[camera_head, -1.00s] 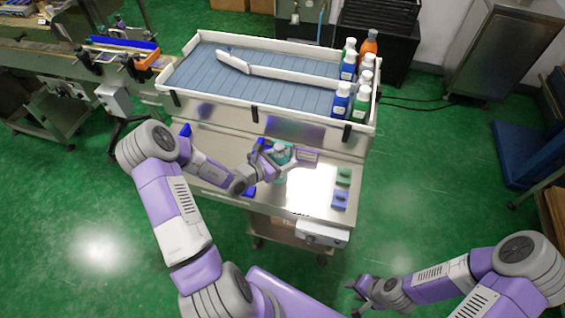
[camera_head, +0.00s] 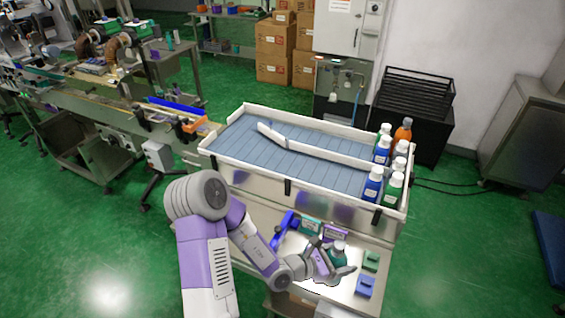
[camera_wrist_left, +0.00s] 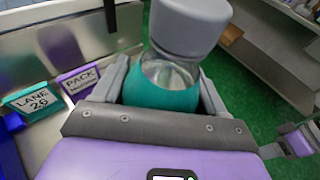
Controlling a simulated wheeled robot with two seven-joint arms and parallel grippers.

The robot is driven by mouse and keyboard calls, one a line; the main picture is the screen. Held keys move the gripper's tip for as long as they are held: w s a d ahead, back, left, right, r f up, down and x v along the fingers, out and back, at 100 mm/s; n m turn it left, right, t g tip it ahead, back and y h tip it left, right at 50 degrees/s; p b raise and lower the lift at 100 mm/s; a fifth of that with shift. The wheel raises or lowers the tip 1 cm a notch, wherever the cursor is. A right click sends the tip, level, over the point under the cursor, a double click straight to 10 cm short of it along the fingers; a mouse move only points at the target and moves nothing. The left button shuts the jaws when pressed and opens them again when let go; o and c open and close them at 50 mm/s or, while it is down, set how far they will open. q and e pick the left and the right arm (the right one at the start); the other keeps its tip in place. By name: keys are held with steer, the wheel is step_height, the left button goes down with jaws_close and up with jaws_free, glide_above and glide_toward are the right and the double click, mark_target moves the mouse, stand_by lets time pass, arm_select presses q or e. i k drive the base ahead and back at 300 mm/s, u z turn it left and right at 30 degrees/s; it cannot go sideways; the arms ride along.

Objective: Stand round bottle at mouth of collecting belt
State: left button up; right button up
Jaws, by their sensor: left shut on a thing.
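The round bottle (camera_head: 338,249) has a grey cap, a clear neck and a teal body. My left gripper (camera_wrist_left: 160,88) is shut around its body, and the wrist view shows the bottle (camera_wrist_left: 185,45) between the fingers. In the head view the left gripper (camera_head: 334,266) holds it over the steel shelf at the front of the belt unit. The bottle's base is hidden, so I cannot tell whether it touches the shelf. The collecting belt (camera_head: 250,145) is a blue-grey slatted surface with white walls and a bent white guide rail (camera_head: 320,150). My right gripper is out of view.
Several blue- and green-labelled bottles (camera_head: 372,184) and an orange bottle (camera_head: 402,133) stand at the belt's right end. A teal "LANE 26" sign (camera_wrist_left: 25,103) and a purple "PACK" sign (camera_wrist_left: 76,82) stand on the shelf. A green block (camera_head: 371,261) and a blue block (camera_head: 365,286) lie right.

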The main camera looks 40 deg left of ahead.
mark_target(235, 136)
steer(key=z, duration=2.75)
steer(key=k, duration=2.1)
steer(key=u, duration=1.95)
